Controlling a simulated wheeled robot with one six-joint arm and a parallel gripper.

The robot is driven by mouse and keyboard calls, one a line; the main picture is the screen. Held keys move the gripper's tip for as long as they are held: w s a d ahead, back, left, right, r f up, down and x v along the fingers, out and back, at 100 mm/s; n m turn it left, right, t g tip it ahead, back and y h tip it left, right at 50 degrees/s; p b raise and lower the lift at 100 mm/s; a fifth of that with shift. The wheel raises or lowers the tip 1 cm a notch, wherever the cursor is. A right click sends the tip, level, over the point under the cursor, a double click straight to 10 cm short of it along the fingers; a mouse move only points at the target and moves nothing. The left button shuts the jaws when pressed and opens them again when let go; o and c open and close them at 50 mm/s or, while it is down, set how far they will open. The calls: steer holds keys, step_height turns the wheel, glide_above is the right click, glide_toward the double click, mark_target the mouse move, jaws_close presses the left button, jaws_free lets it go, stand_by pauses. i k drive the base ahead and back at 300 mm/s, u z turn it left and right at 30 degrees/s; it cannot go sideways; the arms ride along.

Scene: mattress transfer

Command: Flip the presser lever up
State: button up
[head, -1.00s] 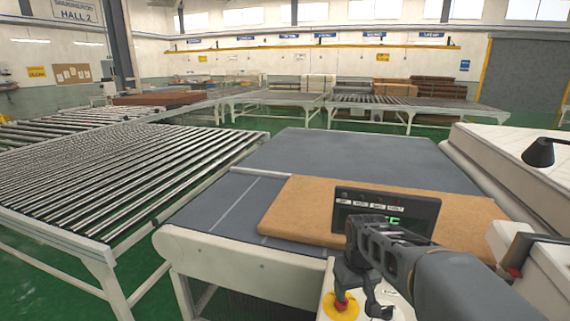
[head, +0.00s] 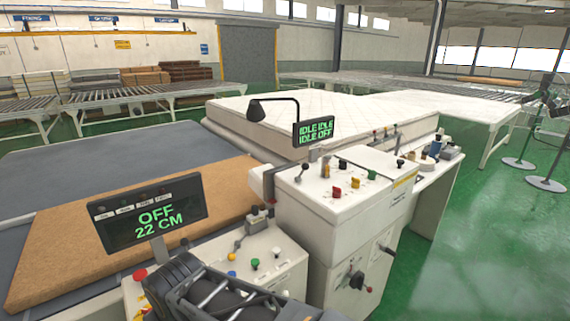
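Several levers show in the head view, and I cannot read which is the presser lever. A black-knobbed lever (head: 302,172) stands tilted on the left of the white console (head: 345,205). A grey lever (head: 240,240) is on the lower panel (head: 287,262). A dark handle with a red end (head: 357,280) is on the cabinet's front face. My gripper (head: 165,285) is low in the picture, in front of the lower panel and below the display. Its fingers are not clear, so I cannot tell whether they are open. No lever touches it visibly.
A display (head: 150,213) reads OFF, 22 CM. Another (head: 316,131) reads IDLE IDLE, IDLE OFF. A brown slab (head: 60,250) lies on the left bed, a white mattress (head: 255,125) behind the console. Green floor (head: 470,240) is open at right.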

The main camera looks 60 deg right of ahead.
mark_target(305, 166)
steer(key=z, duration=2.5)
steer(key=k, duration=0.6)
steer(key=u, duration=0.45)
steer(key=i, duration=0.5)
steer(key=z, duration=0.05)
